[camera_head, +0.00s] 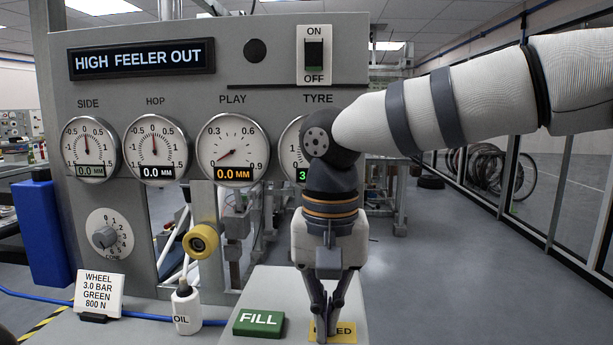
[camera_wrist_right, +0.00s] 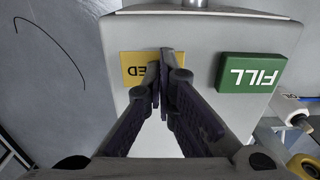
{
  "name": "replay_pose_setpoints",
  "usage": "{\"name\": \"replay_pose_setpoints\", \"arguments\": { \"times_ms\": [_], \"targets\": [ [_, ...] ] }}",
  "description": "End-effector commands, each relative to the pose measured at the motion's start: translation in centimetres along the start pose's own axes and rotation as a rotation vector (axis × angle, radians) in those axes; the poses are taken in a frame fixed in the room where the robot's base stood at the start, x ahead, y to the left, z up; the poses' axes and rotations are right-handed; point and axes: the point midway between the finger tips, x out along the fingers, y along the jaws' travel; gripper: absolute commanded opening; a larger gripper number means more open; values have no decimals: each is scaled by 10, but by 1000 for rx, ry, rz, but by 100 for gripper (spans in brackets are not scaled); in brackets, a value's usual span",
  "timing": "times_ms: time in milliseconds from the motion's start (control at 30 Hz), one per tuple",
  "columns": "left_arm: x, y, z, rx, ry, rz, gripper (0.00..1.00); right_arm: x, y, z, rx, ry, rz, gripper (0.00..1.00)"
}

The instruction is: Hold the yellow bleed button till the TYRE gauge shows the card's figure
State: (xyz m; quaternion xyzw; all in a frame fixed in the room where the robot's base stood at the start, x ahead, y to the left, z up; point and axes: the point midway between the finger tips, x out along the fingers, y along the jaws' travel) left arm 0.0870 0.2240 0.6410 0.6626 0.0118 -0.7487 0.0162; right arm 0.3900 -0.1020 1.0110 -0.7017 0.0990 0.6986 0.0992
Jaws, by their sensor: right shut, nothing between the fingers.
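The yellow bleed button (camera_head: 345,336) is on the sloped grey box at the front. It also shows in the right wrist view (camera_wrist_right: 136,68), partly hidden by my fingers, and looks nearly flush with the box. My right gripper (camera_head: 323,338) points down, shut and empty, with its tips (camera_wrist_right: 165,58) over the button and seemingly touching it. The TYRE gauge (camera_head: 288,150) is mostly hidden behind my right arm; only its left edge and a green digit 3 show. The card (camera_head: 98,290) reads WHEEL 3.0 BAR GREEN 800 N. My left gripper is not in view.
The raised green FILL button (camera_head: 258,323) is left of the bleed button. A white OIL bottle (camera_head: 186,306) and a yellow roller (camera_head: 201,241) stand farther left. The display (camera_head: 141,59) reads HIGH FEELER OUT. An ON/OFF switch (camera_head: 314,55) is above the TYRE label.

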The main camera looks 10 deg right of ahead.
Motion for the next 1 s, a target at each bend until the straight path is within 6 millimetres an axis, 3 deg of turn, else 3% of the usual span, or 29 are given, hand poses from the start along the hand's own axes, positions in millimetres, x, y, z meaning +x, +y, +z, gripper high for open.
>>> {"name": "replay_pose_setpoints", "arguments": {
  "times_ms": [67,233,700,1000],
  "targets": [
    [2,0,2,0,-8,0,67,9,3,0,0,-16,16,0],
    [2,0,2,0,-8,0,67,-3,4,1,1,-11,16,0],
    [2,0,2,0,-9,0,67,-115,6,6,1,2,3,0],
    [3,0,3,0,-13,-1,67,-140,7,6,0,0,2,0]
  ]
}}
